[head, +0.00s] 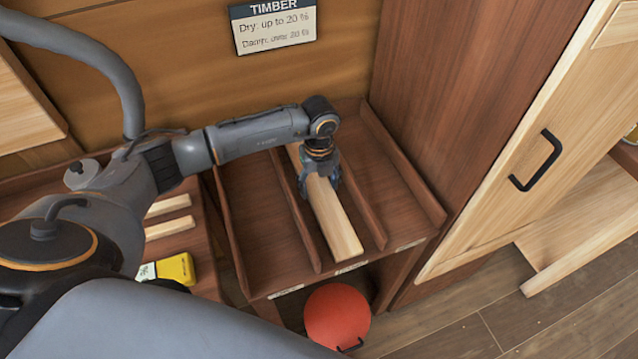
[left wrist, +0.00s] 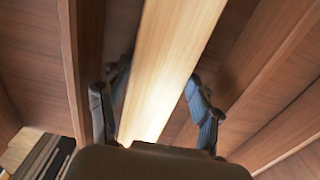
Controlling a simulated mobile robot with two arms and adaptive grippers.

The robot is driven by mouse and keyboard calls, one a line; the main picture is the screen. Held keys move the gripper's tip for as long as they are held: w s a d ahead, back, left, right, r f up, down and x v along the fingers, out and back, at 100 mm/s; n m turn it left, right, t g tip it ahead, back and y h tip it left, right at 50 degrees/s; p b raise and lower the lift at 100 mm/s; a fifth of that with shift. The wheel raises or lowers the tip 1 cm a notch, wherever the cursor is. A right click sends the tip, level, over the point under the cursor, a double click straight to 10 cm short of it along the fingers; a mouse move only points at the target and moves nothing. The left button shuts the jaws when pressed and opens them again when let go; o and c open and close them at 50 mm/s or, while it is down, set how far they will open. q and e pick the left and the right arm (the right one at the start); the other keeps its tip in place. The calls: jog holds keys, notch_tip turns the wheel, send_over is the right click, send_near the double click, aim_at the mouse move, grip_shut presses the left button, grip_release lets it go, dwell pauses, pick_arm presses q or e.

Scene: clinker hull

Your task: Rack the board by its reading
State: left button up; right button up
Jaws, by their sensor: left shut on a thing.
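A pale wooden board (head: 332,217) lies lengthwise in the middle slot of the brown rack (head: 256,226), between two low dividers. My left gripper (head: 319,188) reaches down over the board and is shut on it, with one finger on each side. In the left wrist view the board (left wrist: 172,65) runs between the two blue-grey fingers (left wrist: 157,110). A yellow meter (head: 178,268) lies at the left; its reading cannot be made out. A sign (head: 274,22) headed TIMBER reads "Dry: up to 20 %" and, less clearly, "Damp: over 20 %". My right gripper is not in view.
Small labels on the rack's front edge, such as the middle one (head: 350,268), are too small to read. Two pale wood strips (head: 169,229) lie left of the rack. A red round object (head: 337,315) sits below its front. A pale cabinet door (head: 530,150) stands right.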

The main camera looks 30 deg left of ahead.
pick_arm(q)
jog(key=shift+f, duration=0.1)
jog(key=o, duration=1.4)
notch_tip(320, 180, up, 12)
